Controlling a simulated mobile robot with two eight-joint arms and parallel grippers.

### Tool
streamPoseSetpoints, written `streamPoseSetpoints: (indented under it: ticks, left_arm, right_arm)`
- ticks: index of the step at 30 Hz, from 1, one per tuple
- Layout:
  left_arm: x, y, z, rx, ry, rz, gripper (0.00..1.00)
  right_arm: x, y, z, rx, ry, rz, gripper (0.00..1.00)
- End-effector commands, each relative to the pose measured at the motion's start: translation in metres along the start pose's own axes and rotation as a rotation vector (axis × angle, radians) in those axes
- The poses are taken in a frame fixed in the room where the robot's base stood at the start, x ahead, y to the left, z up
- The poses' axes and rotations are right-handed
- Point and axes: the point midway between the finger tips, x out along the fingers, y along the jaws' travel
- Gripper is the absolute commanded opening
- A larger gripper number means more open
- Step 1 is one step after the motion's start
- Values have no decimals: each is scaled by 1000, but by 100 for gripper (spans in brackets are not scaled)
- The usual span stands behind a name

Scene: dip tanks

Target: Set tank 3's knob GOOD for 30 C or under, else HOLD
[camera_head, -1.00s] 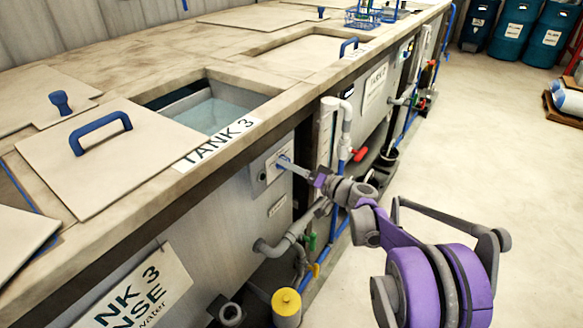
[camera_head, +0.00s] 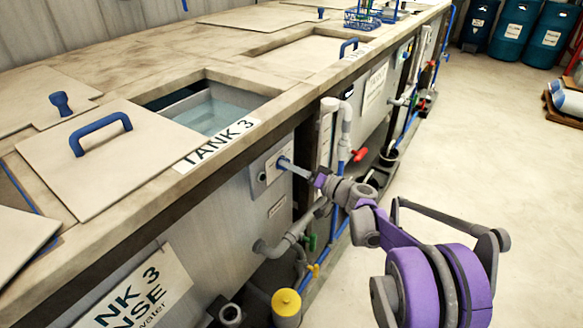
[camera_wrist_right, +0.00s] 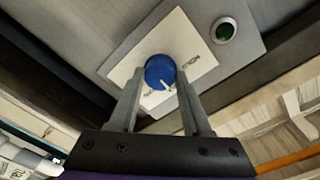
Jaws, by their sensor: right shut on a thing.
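Tank 3 (camera_head: 190,116) is the open basin with pale blue water, its label on the counter's front edge. Its blue round knob (camera_wrist_right: 160,72) sits on a white plate on a grey control panel (camera_wrist_right: 236,22), with a white pointer mark towards the lower side in the right wrist view. In the head view the panel (camera_head: 262,178) is on the tank's front face. My right gripper (camera_wrist_right: 160,94) is shut on the knob, one finger on each side. The plate's lettering is partly covered and too small to read. No temperature reading is legible. My left gripper is not in view.
Grey pipes (camera_head: 290,236) and a yellow-capped container (camera_head: 286,302) are below the panel. A lid with a blue handle (camera_head: 105,150) lies beside the tank opening.

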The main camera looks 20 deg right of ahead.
Motion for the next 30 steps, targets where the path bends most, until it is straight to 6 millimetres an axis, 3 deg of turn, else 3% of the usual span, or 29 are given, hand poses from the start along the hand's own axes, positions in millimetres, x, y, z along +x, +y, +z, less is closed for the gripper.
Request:
streamPoseSetpoints:
  ticks: [8, 30]
  left_arm:
    - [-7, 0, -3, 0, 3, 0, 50]
    - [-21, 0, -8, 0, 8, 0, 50]
  right_arm:
    - [0, -1, -1, 163, -5, 5, 0]
    - [0, 0, -2, 821, -25, 26, 0]
